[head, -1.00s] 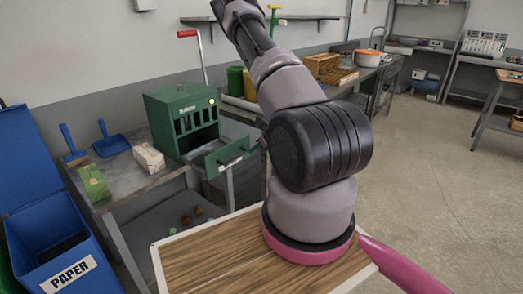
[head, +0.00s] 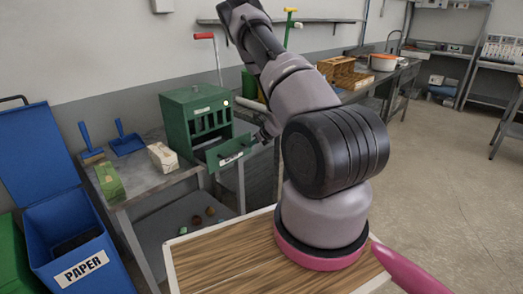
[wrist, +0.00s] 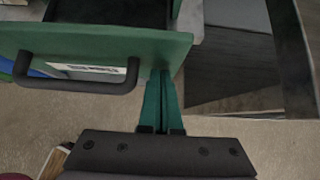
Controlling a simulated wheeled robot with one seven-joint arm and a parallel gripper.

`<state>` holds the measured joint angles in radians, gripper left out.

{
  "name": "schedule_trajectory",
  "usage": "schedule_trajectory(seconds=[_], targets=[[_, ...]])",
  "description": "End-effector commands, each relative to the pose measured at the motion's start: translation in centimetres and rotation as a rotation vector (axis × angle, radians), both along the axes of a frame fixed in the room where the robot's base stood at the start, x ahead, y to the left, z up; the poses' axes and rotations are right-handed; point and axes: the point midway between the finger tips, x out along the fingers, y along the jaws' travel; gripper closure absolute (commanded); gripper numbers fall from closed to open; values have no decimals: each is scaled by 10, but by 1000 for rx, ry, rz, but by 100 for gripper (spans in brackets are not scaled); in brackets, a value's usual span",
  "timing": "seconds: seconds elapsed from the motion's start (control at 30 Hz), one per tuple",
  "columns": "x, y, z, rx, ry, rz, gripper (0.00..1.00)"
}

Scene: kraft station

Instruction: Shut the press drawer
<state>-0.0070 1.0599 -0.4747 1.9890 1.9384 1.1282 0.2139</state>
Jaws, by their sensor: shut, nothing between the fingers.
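The green press (head: 197,112) stands on a grey bench in the head view, with its drawer (head: 235,151) sticking partly out of its front. In the wrist view the drawer front (wrist: 100,45) fills the upper left, with a dark bar handle (wrist: 80,84) and a pale label; a dark interior shows behind it. My gripper (wrist: 165,73) is shut and empty, its green fingers at the lower right part of the drawer front, right of the handle. I cannot tell whether they touch it. In the head view my gripper (head: 262,135) is small and partly hidden beside the drawer.
A pale carton (head: 162,157) and a green box (head: 109,181) lie on the bench left of the press. Blue dustpan (head: 126,143) stands behind them. A blue paper bin (head: 80,255) is at the lower left. A wooden-topped table edge (head: 230,255) is in front.

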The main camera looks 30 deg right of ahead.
Motion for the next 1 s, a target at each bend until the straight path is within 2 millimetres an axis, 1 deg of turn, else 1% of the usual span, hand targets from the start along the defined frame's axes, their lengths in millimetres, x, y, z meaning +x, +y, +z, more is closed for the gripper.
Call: schedule_trajectory(seconds=[0.03, 0.2, 0.3, 0.4, 0.5, 0.63, 1.0], targets=[[15, 7, 0, -1, -4, 6, 100], [56, 21, 1, 0, -3, 4, 100], [76, 28, 0, -1, -2, 3, 100], [91, 34, 0, 1, -2, 3, 100], [101, 37, 0, 0, -1, 1, 100], [107, 39, 0, -1, 0, 1, 100], [112, 42, 2, 3, -6, 2, 100]])
